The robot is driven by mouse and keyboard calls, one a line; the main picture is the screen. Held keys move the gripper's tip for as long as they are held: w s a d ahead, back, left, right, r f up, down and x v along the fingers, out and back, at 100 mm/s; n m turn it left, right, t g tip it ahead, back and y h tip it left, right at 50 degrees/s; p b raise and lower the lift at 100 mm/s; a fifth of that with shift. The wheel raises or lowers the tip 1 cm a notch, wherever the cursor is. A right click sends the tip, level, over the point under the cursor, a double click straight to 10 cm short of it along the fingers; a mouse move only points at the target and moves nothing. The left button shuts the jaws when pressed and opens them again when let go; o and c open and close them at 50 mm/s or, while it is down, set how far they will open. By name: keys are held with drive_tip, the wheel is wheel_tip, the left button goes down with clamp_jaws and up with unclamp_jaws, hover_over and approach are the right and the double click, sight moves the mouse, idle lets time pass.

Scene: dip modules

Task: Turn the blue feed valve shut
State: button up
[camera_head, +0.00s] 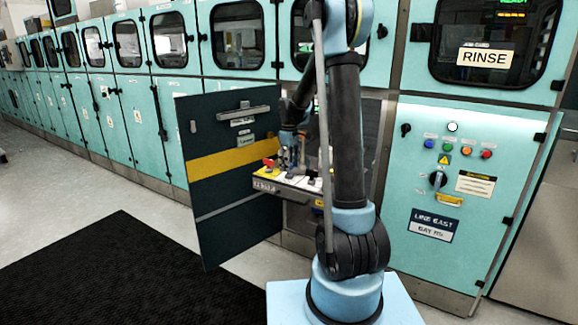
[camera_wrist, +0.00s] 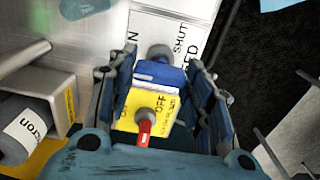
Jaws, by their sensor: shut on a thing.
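The blue feed valve handle (camera_wrist: 158,74) shows in the wrist view between the two fingers of my gripper (camera_wrist: 161,70), which is shut on it. A round grey knob end shows just beyond the blue handle. A white plate (camera_wrist: 176,24) with the words SHUT and FEED partly readable lies behind it. In the head view my gripper (camera_head: 290,147) is inside the open cabinet, and the blue valve is hidden there behind the arm and gripper.
A red-handled valve (camera_wrist: 144,130) is close by on a yellow plate marked OFF (camera_wrist: 160,104). A grey cylinder (camera_wrist: 30,123) with a partly readable label lies left. The open dark cabinet door (camera_head: 227,180) stands left of my arm. A black mat (camera_head: 110,270) covers floor.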

drive_tip(key=shift+m, duration=0.4)
drive_tip(key=m, duration=0.3)
drive_tip(key=shift+m, duration=0.4)
drive_tip(key=m, duration=1.3)
drive_tip(key=shift+m, duration=0.3)
drive_tip(key=o, duration=1)
drive_tip(key=shift+o, duration=0.2)
